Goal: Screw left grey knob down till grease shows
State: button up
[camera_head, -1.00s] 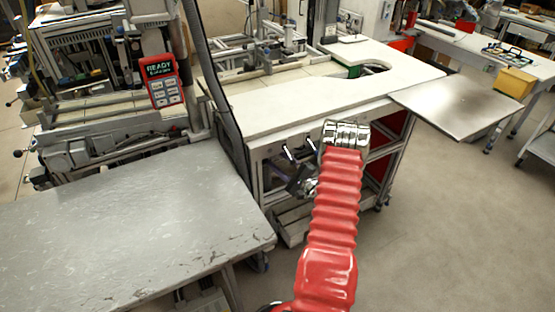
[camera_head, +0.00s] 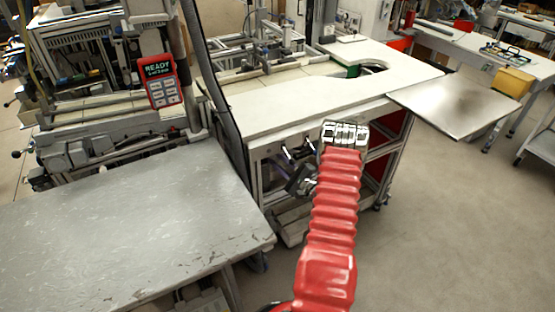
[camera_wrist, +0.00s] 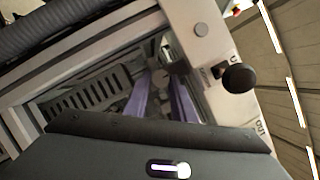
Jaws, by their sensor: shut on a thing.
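My gripper (camera_wrist: 163,82) shows its two purple fingers in the wrist view, closed on a small grey knob (camera_wrist: 162,79) at their tips. The fingers partly hide the knob, and I cannot make out any grease around it. In the head view my gripper (camera_head: 283,170) is at the front side under the white bench top, and my red arm hides part of that area. Small knobs or levers on that front are too small to tell apart there.
A black round knob (camera_wrist: 238,78) sticks out to the right of my fingers. A slotted dark panel (camera_wrist: 90,90) lies to the left. The white bench top (camera_head: 270,108) overhangs the work spot. A grey table (camera_head: 110,230) stands at the left front. Open floor lies at the right.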

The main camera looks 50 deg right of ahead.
jog(key=shift+w+a+m, duration=0.1)
jog(key=shift+a+m, duration=0.05)
jog(key=shift+m, duration=0.25)
jog(key=shift+w+a+r+m+g+h, duration=0.15)
jog(key=shift+m+h, duration=1.65)
jog(key=shift+m, duration=2)
jog(key=shift+a+f+m+g+h, duration=0.1)
jog(key=shift+a+m+g+h, duration=0.15)
jog(key=shift+m+h, duration=2.55)
jog(key=shift+w+a+r+m+g+h, duration=0.15)
jog(key=shift+m+h, duration=0.65)
jog(key=shift+m, duration=4)
jog(key=shift+s+d, duration=0.1)
jog(key=shift+d, duration=0.05)
jog(key=o, duration=1.1)
jog(key=shift+f, duration=0.2)
jog(key=shift+c, duration=0.2)
jog(key=shift+s+f, duration=0.1)
